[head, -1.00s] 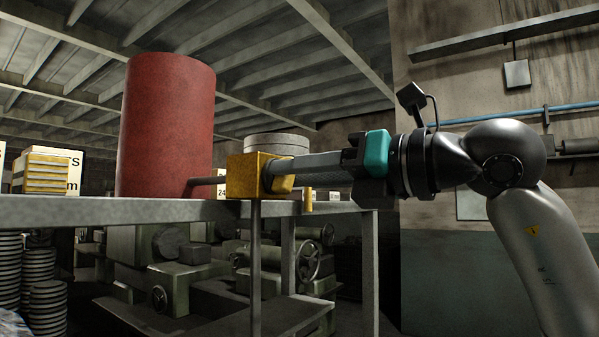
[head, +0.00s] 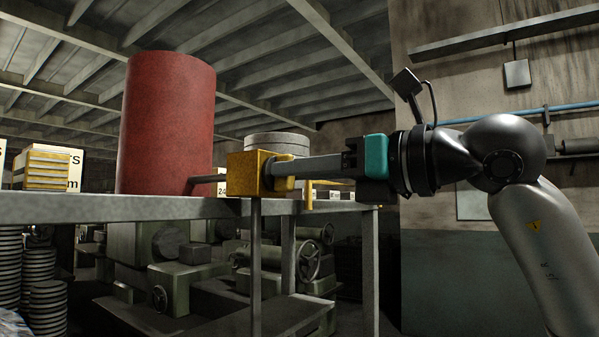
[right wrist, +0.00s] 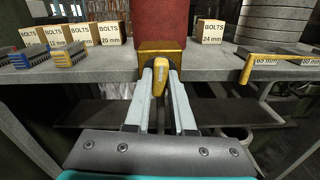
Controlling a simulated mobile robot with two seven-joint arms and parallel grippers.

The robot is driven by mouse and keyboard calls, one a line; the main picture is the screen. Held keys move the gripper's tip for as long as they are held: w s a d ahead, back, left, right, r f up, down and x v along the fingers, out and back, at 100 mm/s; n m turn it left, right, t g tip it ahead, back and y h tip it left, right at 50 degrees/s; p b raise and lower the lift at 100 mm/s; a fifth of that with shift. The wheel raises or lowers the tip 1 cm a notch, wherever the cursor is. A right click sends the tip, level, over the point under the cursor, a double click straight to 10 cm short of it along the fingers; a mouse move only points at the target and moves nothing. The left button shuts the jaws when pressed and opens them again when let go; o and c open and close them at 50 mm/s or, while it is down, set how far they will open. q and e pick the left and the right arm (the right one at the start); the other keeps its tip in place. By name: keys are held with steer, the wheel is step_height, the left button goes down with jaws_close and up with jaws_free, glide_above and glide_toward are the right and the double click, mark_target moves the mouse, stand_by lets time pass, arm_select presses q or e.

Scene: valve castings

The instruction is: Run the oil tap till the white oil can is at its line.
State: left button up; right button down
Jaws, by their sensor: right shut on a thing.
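The red oil drum (head: 165,125) stands on a grey shelf, and a short dark pipe (head: 207,179) runs from it to the yellow tap body (head: 248,174). My right gripper (head: 285,168) reaches in from the right with its fingers at the tap. In the right wrist view the fingertips (right wrist: 160,76) close on the yellow tap handle (right wrist: 158,82), in front of the tap body (right wrist: 160,48). A thin grey upright (head: 255,270) shows below the tap; I cannot tell whether it is a post or running oil. I cannot make out the white oil can or its line. My left gripper is out of view.
The shelf edge (head: 100,209) runs below the drum and tap. Green machinery with a handwheel (head: 308,262) lies below. Open air surrounds my right forearm.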

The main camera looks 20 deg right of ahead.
steer(key=shift+n, duration=0.7)
steer(key=c, duration=0.8)
jaws_free()
steer(key=shift+o, duration=0.2)
steer(key=b+v, duration=0.4)
steer(key=v, duration=1.1)
steer(key=shift+s+d, duration=0.1)
